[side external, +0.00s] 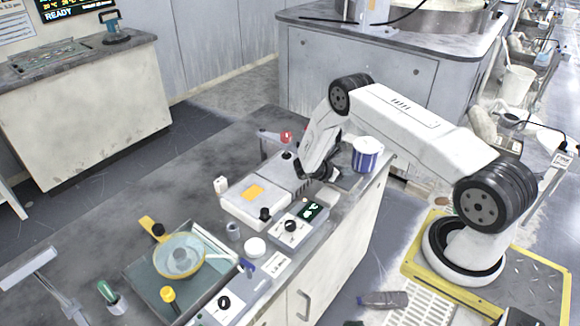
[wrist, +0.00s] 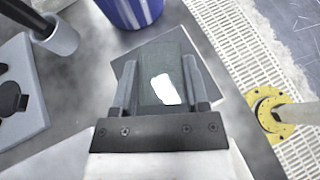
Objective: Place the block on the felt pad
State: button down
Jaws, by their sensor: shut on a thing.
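My gripper (wrist: 161,64) is shut on a dark grey-green block (wrist: 165,64) with a white patch on its face, one finger on each side. A flat dark square, which looks like the felt pad (wrist: 124,71), lies under the block in the wrist view, its corners showing past the fingers. I cannot tell whether the block touches it or hangs just above. In the side view my gripper (side external: 318,172) points down at the bench beside the blue and white container, and the block is not clear there.
A blue and white container (side external: 366,155) stands close by on the bench (side external: 225,150); it also shows in the wrist view (wrist: 130,9). A white device (side external: 255,197) and a control box (side external: 297,221) stand left of my gripper. The bench edge is near on the right.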

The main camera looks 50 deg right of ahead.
jog(key=shift+f, duration=0.15)
jog(key=shift+c, duration=0.5)
grip_release()
jog(key=shift+w+a+r, duration=0.1)
jog(key=shift+a+r, duration=0.05)
jog(key=shift+r, duration=0.1)
jog(key=v, duration=1.1)
jog(key=shift+a+r, duration=0.15)
jog(key=shift+a, duration=0.05)
jog(key=shift+w, duration=0.1)
